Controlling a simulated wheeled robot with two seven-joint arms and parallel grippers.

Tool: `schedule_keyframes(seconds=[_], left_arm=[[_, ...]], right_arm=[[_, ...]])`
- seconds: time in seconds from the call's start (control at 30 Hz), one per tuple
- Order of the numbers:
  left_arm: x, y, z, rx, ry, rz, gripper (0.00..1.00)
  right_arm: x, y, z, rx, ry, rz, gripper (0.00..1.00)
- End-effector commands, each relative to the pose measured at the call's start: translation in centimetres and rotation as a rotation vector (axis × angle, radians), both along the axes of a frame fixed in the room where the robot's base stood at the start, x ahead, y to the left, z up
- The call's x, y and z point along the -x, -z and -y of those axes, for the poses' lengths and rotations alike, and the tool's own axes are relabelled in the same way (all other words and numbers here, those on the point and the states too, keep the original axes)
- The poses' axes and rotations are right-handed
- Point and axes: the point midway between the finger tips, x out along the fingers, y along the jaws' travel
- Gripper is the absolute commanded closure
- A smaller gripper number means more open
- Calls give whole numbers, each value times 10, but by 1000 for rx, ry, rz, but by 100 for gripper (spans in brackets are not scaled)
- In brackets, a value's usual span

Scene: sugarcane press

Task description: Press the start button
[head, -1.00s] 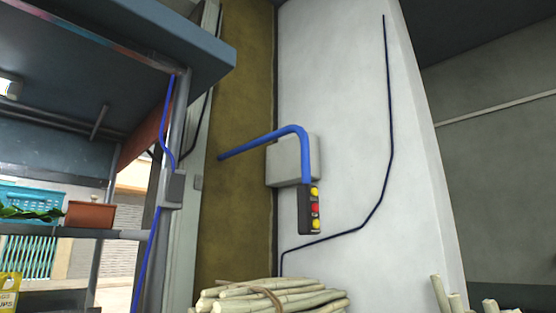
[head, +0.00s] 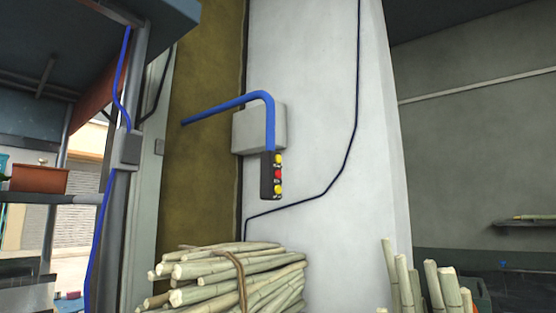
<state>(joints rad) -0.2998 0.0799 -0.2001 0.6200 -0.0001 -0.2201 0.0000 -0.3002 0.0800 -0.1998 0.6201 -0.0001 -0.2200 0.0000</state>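A black control box (head: 267,181) hangs from the end of a bent blue pipe (head: 262,98) in the middle of the head view. Its face carries a column of three round buttons: a yellow top button (head: 278,159), a red middle button (head: 278,174) and a yellow bottom button (head: 278,189). The small labels beside the buttons are too small to read, so I cannot tell which one is the start button. Neither of my grippers is in view.
A tied bundle of cane (head: 230,276) lies below the control box. Upright cane stalks (head: 432,285) stand at the lower right. A metal shelf frame (head: 120,200) with a brown planter (head: 40,179) is at left. A grey box (head: 259,128) is on the white pillar (head: 325,200).

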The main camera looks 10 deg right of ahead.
Motion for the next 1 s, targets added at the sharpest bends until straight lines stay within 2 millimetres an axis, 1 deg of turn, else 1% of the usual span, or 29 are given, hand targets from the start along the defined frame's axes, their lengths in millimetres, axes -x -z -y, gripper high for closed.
schedule_keyframes(seconds=[0.03,0.07,0.1,0.17,0.2,1.0], left_arm=[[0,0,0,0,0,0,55],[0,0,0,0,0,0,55],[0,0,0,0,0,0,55],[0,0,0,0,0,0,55],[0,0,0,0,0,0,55],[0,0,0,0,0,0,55]], right_arm=[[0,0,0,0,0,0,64],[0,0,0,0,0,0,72],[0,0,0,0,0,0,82],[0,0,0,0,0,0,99],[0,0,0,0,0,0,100],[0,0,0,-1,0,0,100]])
